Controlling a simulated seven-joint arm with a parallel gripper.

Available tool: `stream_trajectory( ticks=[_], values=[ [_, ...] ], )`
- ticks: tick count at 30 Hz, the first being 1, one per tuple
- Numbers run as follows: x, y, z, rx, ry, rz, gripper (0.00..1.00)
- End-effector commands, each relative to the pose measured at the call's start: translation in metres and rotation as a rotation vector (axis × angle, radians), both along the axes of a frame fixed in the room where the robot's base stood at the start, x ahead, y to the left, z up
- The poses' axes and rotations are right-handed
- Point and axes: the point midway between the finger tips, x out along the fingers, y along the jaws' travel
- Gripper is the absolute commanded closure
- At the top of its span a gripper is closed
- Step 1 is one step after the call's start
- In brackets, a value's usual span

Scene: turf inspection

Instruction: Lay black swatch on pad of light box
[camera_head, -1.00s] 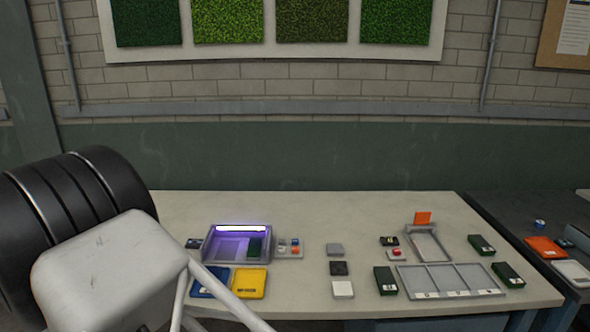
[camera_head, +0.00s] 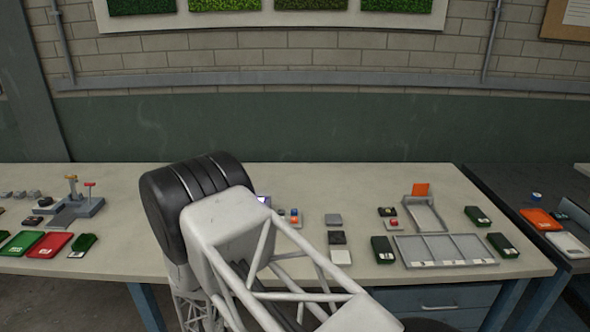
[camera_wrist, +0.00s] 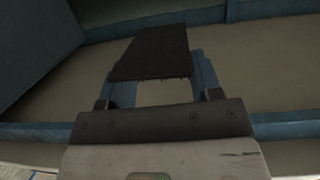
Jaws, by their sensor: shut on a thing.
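In the wrist view my gripper (camera_wrist: 158,88) is shut on a flat, nearly black slab (camera_wrist: 150,52) with a ragged near edge. The picture is too dark to tell whether this slab is a swatch. In the head view my gripper and the slab are hidden by my arm. The light box (camera_head: 264,200) is almost wholly behind my arm; only a bit of its purple-white glow shows, and its pad is hidden. A black square (camera_head: 337,237) lies flat on the table between a grey square (camera_head: 333,219) and a white square (camera_head: 341,257).
A grey three-part tray (camera_head: 445,251) stands on the right of the table (camera_head: 350,185), with dark green blocks beside it. At left are a red pad (camera_head: 50,245) and a grey fixture (camera_head: 76,211).

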Motion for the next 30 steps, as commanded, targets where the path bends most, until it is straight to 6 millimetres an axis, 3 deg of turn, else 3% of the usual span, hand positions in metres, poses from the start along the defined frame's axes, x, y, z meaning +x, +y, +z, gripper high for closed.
stream_trajectory(
  ticks=[15, 30],
  values=[
    [0.049, -0.101, -0.041, 0.000, 0.000, 0.008, 0.63],
    [0.072, -0.203, -0.082, 0.001, 0.000, 0.015, 0.63]
  ],
)
